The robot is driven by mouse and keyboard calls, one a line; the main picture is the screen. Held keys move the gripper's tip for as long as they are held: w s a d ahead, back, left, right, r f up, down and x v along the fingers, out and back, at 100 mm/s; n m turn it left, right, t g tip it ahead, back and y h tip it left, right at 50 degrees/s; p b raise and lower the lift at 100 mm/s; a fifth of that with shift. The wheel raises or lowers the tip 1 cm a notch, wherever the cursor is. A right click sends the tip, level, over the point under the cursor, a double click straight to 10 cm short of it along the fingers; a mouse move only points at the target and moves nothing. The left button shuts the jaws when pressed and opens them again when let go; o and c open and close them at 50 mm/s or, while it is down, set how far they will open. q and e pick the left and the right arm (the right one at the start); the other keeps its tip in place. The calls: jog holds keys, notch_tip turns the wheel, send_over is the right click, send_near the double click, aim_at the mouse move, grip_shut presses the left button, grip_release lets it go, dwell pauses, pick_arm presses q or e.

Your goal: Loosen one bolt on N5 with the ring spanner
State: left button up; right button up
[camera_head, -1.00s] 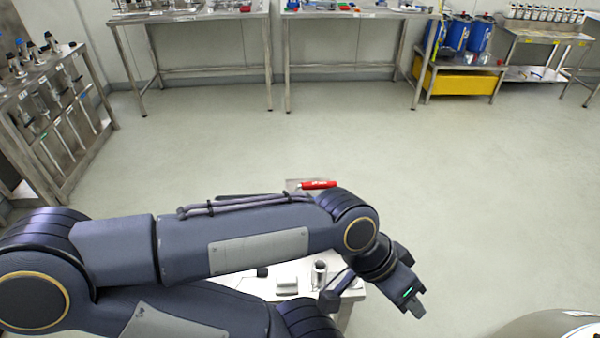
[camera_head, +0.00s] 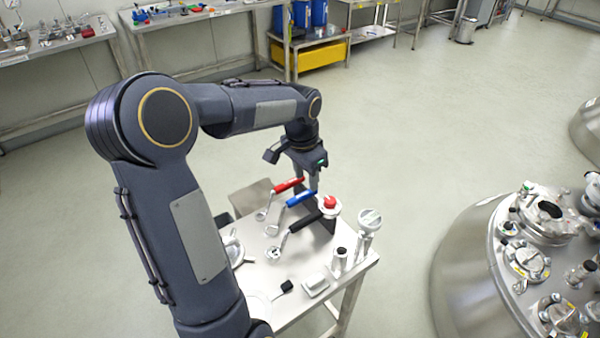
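Three tools with coloured handles lie side by side on a small steel table: a red-handled one (camera_head: 288,186), a blue-handled one (camera_head: 300,199) and a black-handled one (camera_head: 304,222). Their metal heads point down-left; I cannot tell which is the ring spanner. My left gripper (camera_head: 314,180) hangs just above and behind the handle ends, pointing down. Its fingers are small and partly hidden, so its opening is unclear. The reactor vessel (camera_head: 462,262) stands at the right with several flanged nozzles on its lid. The N5 label is not readable. My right gripper is out of view.
The small table (camera_head: 352,268) also carries a red-topped item (camera_head: 330,203), metal fittings (camera_head: 368,220) and a white block (camera_head: 315,284). Benches and blue drums (camera_head: 300,14) over a yellow tray (camera_head: 307,55) line the back. Open floor lies between table and vessel.

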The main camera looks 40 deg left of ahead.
pick_arm(q)
jog(key=g, duration=0.1)
send_over(301, 195)
jog(key=shift+m, duration=0.4)
notch_tip(301, 195, down, 6)
jog(key=shift+f, duration=0.5)
notch_tip(301, 195, down, 9)
jog(key=b, duration=0.6)
jog(key=shift+r, duration=0.2)
grip_shut()
jog(key=shift+r, duration=0.1)
